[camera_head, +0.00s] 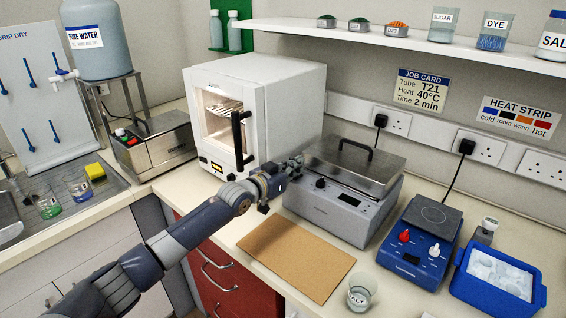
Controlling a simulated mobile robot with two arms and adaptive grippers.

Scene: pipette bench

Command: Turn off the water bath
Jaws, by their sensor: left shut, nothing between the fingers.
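The water bath (336,213) is a grey box with a shut metal lid (350,165) and a black lid handle. It stands on the bench in the middle of the picture. Its front panel has a dark knob (320,183) at the left and a small dark display (349,200); I cannot read the display. My left gripper (296,163) is shut and empty, just left of the bath's front left corner, level with the lid edge. I cannot tell whether it touches the bath. My right gripper is not in view.
A white oven (262,85) with a glass door stands behind my left arm. A brown mat (296,257) and a glass beaker (361,292) are in front of the bath. A blue hotplate (420,242) and a blue ice tray (495,277) stand to the right.

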